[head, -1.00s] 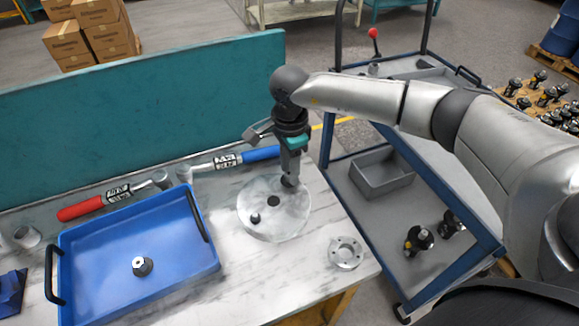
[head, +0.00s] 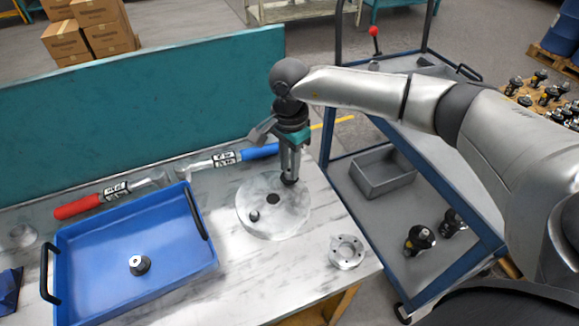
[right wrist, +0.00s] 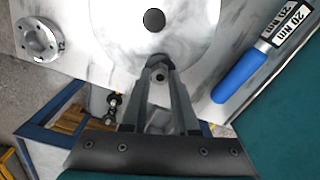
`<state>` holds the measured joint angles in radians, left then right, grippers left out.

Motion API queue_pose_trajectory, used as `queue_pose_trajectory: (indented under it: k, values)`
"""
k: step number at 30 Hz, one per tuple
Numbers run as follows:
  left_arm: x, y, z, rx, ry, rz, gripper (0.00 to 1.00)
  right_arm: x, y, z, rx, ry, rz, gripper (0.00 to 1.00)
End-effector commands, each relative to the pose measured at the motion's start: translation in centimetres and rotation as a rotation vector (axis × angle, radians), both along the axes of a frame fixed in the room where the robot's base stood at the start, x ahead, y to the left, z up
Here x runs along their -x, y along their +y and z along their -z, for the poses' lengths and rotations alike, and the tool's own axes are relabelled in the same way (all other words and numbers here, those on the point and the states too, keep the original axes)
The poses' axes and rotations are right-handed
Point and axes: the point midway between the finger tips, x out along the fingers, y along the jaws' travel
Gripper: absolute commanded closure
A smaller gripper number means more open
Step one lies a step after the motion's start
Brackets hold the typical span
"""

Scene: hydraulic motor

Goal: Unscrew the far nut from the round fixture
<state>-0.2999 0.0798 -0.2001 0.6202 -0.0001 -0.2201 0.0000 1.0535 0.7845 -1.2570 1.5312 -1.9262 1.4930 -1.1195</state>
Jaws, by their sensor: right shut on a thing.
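The round fixture (head: 262,222) is a pale disc lying on the marbled worktop, with a dark hole in its middle. The far nut (head: 289,181) is a small dark piece at the disc's far right edge. My right gripper (head: 289,172) points down over it, shut on the nut, and partly hides it. In the right wrist view the nut (right wrist: 160,75) shows between the two fingertips at the fixture's edge (right wrist: 120,45). A near nut (head: 254,216) sits on the disc's near left part. My left gripper is not in view.
A blue tray (head: 85,240) on the left holds one dark nut (head: 139,264). Torque wrenches with red (head: 78,207) and blue (head: 262,151) handles lie behind it. A metal flange (head: 347,251) lies at the right front. A blue cart (head: 370,200) stands to the right.

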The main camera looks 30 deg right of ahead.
Motion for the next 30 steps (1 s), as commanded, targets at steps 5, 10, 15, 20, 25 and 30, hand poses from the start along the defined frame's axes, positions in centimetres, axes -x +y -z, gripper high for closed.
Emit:
queue_pose_trajectory:
  k: [5,10,15,20,25,30]
  values:
    - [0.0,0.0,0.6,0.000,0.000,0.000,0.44,0.0,0.0,0.0,0.001,0.000,-0.114,0.66]
    - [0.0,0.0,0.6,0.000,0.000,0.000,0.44,0.0,0.0,0.0,0.000,-0.001,-0.111,0.57]
    - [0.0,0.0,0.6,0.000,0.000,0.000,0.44,0.0,0.0,0.0,0.000,-0.001,-0.110,0.57]
    - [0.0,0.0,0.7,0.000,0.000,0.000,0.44,0.0,0.1,0.0,0.000,0.000,-0.089,0.57]
    - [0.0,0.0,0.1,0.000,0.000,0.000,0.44,0.0,0.1,0.0,-0.001,0.001,0.076,0.57]
    - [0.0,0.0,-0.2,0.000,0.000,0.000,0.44,0.0,0.1,0.0,-0.001,0.000,0.214,0.57]
